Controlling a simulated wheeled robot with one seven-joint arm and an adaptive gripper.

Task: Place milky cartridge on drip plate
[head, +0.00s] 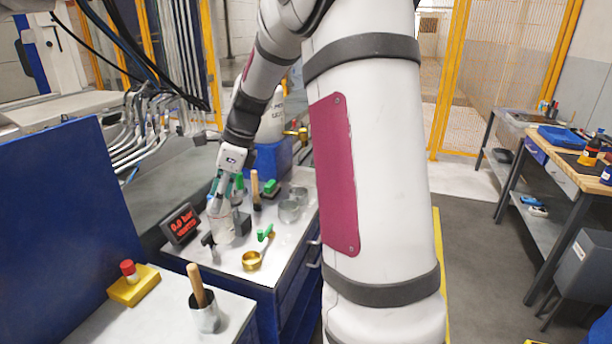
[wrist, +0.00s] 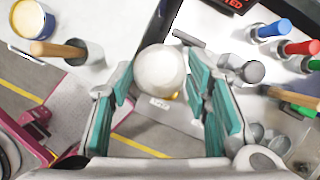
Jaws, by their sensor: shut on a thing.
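The milky cartridge (head: 221,228) is a pale, cloudy cylinder that stands upright at the left of the grey bench top. My gripper (head: 222,193) points down from above and is shut on its upper part. In the wrist view the cartridge (wrist: 160,70) shows as a round white end between the teal finger pads of my gripper (wrist: 165,85). I cannot tell whether its base touches the surface below. I cannot clearly make out the drip plate; the area under the cartridge is largely hidden.
A pressure display (head: 182,224) stands just left of the cartridge. A brass cup (head: 252,261) is in front, and metal cups (head: 290,210) and a wooden handle (head: 255,186) are to the right.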

